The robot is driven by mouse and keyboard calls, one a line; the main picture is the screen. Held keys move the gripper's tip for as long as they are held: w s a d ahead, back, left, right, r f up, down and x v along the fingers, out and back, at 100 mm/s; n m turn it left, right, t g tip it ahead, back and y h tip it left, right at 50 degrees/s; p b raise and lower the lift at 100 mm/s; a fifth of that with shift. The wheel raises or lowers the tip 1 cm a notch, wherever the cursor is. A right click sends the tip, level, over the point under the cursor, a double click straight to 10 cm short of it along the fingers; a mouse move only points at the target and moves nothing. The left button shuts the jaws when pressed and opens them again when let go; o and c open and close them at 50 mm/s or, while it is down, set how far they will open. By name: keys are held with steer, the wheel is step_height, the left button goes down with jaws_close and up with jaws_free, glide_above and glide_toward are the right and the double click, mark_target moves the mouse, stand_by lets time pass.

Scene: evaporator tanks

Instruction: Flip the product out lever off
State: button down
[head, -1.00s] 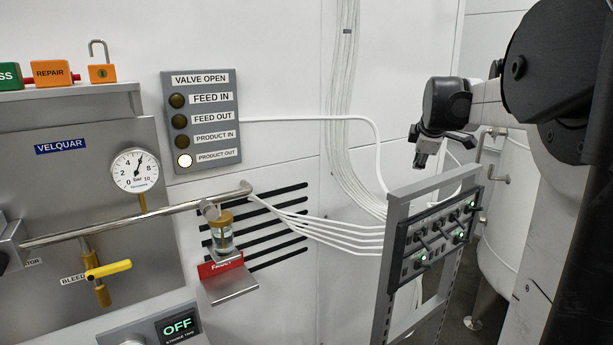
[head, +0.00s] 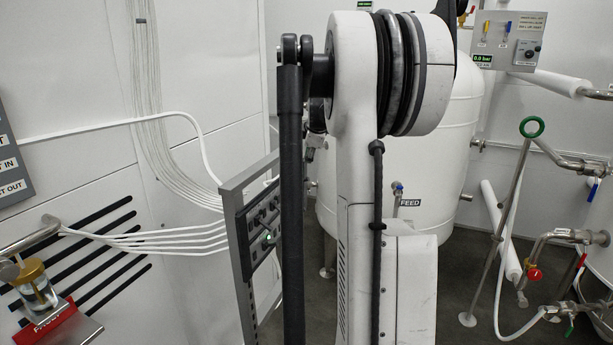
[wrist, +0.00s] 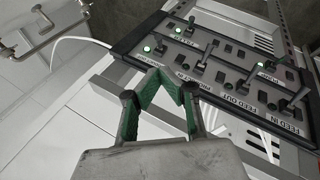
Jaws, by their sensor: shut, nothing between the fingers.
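The black lever panel (wrist: 228,72) fills the upper middle of the wrist view, with two rows of toggle levers. Its near row has labels reading FEED IN, FEED OUT and PRODUCT IN, from right to left. In the head view the panel (head: 258,218) is partly covered by my arm, and my gripper is hidden.
The panel sits on a grey metal frame (head: 243,275), with white cables (head: 160,240) running to the wall. A white feed tank (head: 385,180) stands behind my arm. Pipes and valves (head: 540,240) are at right. A red-labelled sample holder (head: 50,325) is at lower left.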

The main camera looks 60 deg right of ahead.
mark_target(302, 180)
steer(key=p+x, duration=0.1)
steer(key=x, duration=0.9)
steer(key=shift+p, duration=0.35)
steer(key=shift+w+a+f, duration=0.1)
